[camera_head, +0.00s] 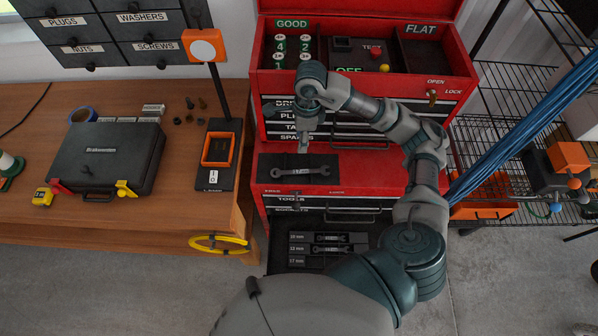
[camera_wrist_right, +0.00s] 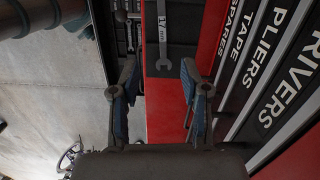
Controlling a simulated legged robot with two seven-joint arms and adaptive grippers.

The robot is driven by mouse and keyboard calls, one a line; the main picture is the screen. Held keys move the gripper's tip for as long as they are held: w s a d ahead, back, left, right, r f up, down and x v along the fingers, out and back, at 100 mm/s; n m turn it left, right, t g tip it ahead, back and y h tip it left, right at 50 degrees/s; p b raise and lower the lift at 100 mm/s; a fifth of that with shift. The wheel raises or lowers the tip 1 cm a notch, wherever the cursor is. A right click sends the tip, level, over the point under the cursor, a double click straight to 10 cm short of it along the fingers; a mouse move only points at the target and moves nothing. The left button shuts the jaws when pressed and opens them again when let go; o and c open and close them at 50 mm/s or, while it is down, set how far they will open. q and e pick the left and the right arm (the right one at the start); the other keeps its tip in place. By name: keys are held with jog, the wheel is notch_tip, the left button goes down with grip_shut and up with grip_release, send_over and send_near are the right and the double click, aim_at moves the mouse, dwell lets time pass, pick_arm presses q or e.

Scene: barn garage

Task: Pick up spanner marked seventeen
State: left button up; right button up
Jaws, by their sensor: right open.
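A grey spanner (camera_head: 299,171) lies flat on a black mat (camera_head: 326,160) on the red ledge of the tool chest. It also shows in the right wrist view (camera_wrist_right: 163,47), where its handle reads 17 mm. My right gripper (camera_head: 303,143) hangs just behind and above the spanner, pointing down. In the wrist view my right gripper (camera_wrist_right: 159,82) is open, with nothing between its fingers. The spanner's open jaw end appears just beyond the fingertips. My left gripper is not in view.
A lower drawer (camera_head: 280,240) stands open below, with size labels and two spanners (camera_head: 332,238) in it. The red chest (camera_head: 259,95) rises behind. A wooden bench (camera_head: 150,220) with a black case (camera_head: 105,155) is at left; a wire rack (camera_head: 500,130) is at right.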

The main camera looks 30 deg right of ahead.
jog(key=s+d+f+y+b, duration=0.1)
jog(key=s+d+f+y, duration=0.1)
jog(key=d, duration=0.3)
jog(key=t+y, duration=0.1)
jog(key=t, duration=0.1)
send_near(302, 171)
jog(key=shift+a+f+p, duration=0.45)
jog(key=shift+a+f, duration=0.05)
jog(key=shift+f, duration=0.25)
jog(key=shift+w+d+f, duration=0.15)
jog(key=shift+d+f, duration=0.05)
jog(key=shift+f, duration=0.4)
jog(key=x, duration=0.2)
jog(key=p+x, duration=0.1)
jog(key=x, duration=0.1)
jog(key=shift+w+a+f, duration=0.15)
jog(key=shift+a+f, duration=0.05)
jog(key=shift+a, duration=0.15)
jog(key=shift+a+f, duration=0.1)
jog(key=shift+a, duration=0.25)
jog(key=c, duration=0.7)
grip_shut()
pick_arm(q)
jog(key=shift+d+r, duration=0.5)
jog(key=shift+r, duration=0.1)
pick_arm(e)
jog(key=shift+d, duration=0.4)
